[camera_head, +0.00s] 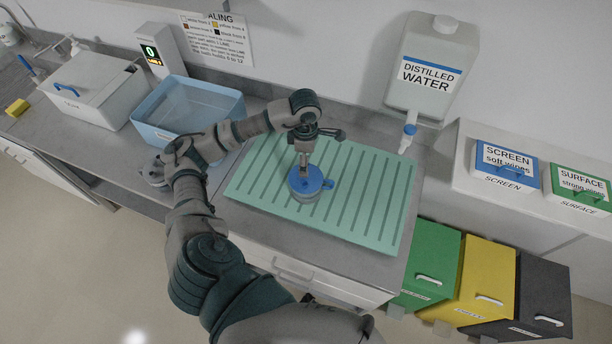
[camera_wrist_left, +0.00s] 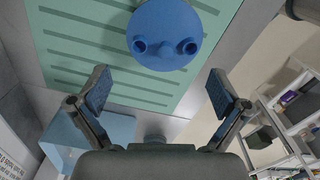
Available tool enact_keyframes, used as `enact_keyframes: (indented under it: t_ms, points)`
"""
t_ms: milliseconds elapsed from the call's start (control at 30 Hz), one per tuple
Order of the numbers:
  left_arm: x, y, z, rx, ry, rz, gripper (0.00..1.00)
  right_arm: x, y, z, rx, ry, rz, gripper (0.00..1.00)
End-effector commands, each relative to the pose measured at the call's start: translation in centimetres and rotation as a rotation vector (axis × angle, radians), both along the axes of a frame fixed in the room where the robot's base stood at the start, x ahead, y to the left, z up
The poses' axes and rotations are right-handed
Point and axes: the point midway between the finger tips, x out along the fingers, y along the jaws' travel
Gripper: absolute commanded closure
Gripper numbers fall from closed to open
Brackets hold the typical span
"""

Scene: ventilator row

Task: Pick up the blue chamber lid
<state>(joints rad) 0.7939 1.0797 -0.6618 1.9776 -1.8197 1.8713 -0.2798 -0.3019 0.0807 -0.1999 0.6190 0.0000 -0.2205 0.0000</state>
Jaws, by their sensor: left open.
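The blue chamber lid (camera_head: 310,184) sits on the green ribbed mat, on top of what looks like a grey round base. In the left wrist view the lid (camera_wrist_left: 165,38) is a blue disc at the top centre, with two short round ports on it. My left gripper (camera_head: 304,168) points down over the lid and partly covers it in the head view. In the left wrist view the gripper (camera_wrist_left: 159,88) has its two fingers wide apart, with nothing between them. The lid lies beyond the fingertips in that view. My right gripper is not in view.
The green ribbed mat (camera_head: 372,210) lies on the grey counter. A light blue tub (camera_head: 190,128) stands left of it, with a grey box (camera_head: 92,95) further left. A distilled water tank (camera_head: 432,62) hangs behind. Green, yellow and black bins (camera_head: 482,280) stand lower right.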

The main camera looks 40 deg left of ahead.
Motion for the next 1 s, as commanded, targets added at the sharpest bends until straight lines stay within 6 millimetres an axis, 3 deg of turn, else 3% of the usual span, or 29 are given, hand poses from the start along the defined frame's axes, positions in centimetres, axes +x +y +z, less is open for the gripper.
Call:
enact_keyframes:
  t_ms: [167, 433, 700, 767, 1000]
  points:
    - [-0.2, -0.2, -1.4, -0.001, 0.004, -0.001, 0.0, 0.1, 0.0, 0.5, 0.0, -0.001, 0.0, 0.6]
    - [-0.4, -0.6, -5.2, -0.001, 0.003, 0.0, 0.0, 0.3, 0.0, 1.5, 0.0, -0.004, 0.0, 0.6]
    - [-0.4, -0.5, -5.7, 0.0, 0.0, 0.0, 0.0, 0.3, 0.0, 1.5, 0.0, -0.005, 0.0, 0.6]
    - [-0.4, -0.5, -5.7, 0.0, 0.0, 0.0, 0.12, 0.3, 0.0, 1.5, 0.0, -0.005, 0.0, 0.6]
    - [-0.4, -0.5, -5.7, -0.001, 0.001, 0.0, 0.72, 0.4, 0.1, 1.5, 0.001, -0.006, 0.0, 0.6]
